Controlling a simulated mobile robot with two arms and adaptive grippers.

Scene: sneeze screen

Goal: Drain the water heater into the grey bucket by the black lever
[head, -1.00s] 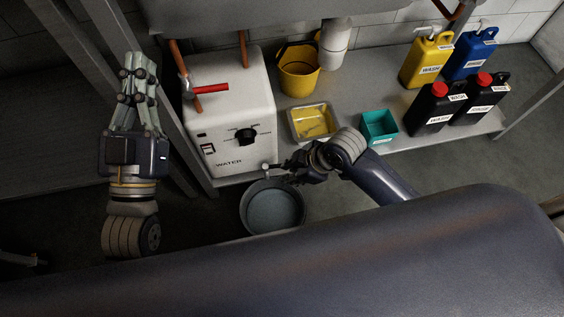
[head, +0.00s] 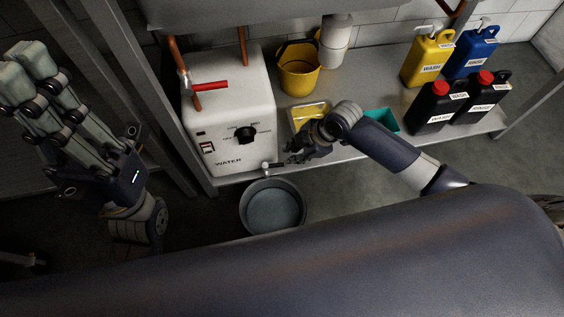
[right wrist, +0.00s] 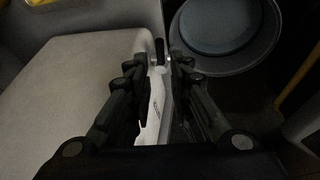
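The white water heater (head: 232,110) stands at the left end of the low shelf. Its drain tap (head: 266,167) is low on the front, with a small black lever (head: 279,165) pointing right. The grey bucket (head: 244,212) stands on the floor below the tap; a flat bluish-grey surface shows inside, and I cannot tell whether it is water. My right gripper (head: 292,153) is open and empty, just right of the tap. In the right wrist view, the black lever (right wrist: 160,50) appears beyond the fingers, apart from them. My left gripper (head: 27,68) is raised at far left, open and empty.
A red-handled valve (head: 210,86) is on the heater's pipe and a black dial (head: 246,134) on its front. A yellow bucket (head: 299,70), yellow tray (head: 305,112), teal bin (head: 384,121) and several jugs (head: 428,58) share the shelf (head: 365,80). A metal post (head: 150,95) stands left.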

